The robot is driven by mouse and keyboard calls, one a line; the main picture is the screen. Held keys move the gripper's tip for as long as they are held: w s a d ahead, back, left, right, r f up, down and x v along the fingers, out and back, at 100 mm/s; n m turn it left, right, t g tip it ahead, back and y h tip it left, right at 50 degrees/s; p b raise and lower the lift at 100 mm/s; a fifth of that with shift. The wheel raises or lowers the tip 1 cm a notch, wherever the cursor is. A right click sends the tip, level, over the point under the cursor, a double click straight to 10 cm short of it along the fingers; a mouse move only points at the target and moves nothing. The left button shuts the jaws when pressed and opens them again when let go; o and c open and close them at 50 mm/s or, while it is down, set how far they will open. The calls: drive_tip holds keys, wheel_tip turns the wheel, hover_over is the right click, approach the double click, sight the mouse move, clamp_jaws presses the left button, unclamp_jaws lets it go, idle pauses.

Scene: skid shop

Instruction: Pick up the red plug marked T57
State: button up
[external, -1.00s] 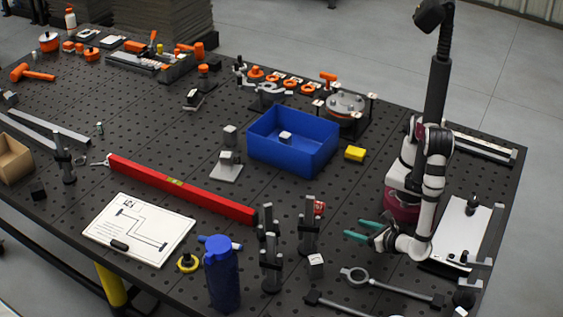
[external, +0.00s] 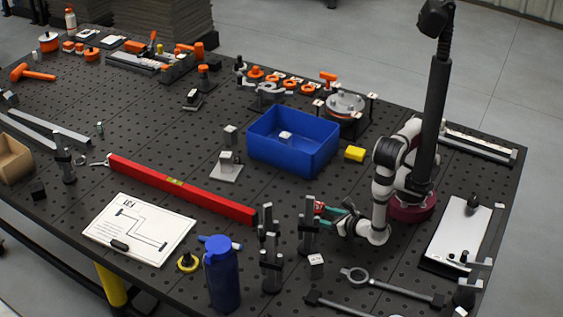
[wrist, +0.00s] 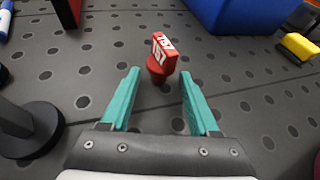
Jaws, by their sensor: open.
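The red plug marked T57 (wrist: 160,61) stands upright on the dark perforated table in the wrist view, just beyond and between my fingertips. Its block-shaped top bears white lettering, and its round base rests on the table. My gripper (wrist: 158,85) is open, with teal fingers on either side of the space in front of the plug, and holds nothing. In the external view the plug (external: 319,208) is a small red patch, partly hidden behind a dark post, and my gripper (external: 331,215) is close to it.
A dark post with a round base (wrist: 25,130) stands left of my gripper; several posts (external: 307,228) show there in the external view. A blue bin (external: 290,155) and a yellow block (external: 354,153) lie beyond. A red level (external: 180,188) lies left.

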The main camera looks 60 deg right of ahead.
clamp_jaws()
drive_tip(key=shift+r, duration=0.15)
